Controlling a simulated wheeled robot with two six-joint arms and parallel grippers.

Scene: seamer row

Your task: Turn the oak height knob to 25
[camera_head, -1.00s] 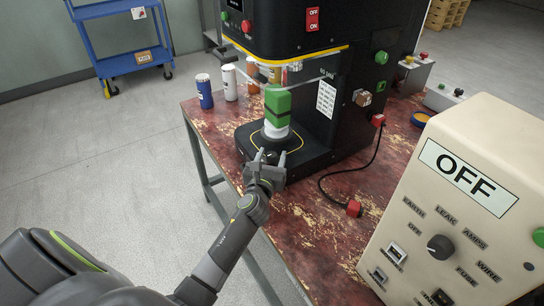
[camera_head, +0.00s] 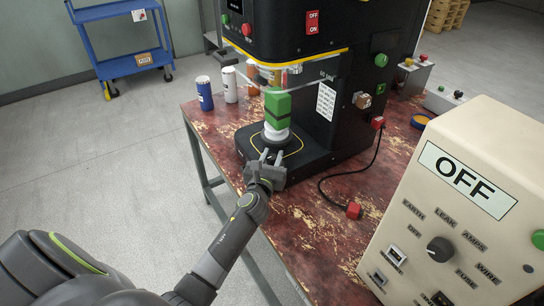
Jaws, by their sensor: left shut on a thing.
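The black seamer (camera_head: 318,140) stands on the worn red table. My left gripper (camera_head: 271,155) is at the front of its base, shut on a small dark part there, most likely the height knob. The fingers hide most of that part, so its oak colour, its scale and its pointer cannot be read. My right gripper is not in view.
A blue can (camera_head: 204,93) and a white can (camera_head: 229,84) stand left of the seamer. A cream panel (camera_head: 455,200) marked OFF fills the right front. A black cable with a red end (camera_head: 353,210) lies on the table (camera_head: 310,235).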

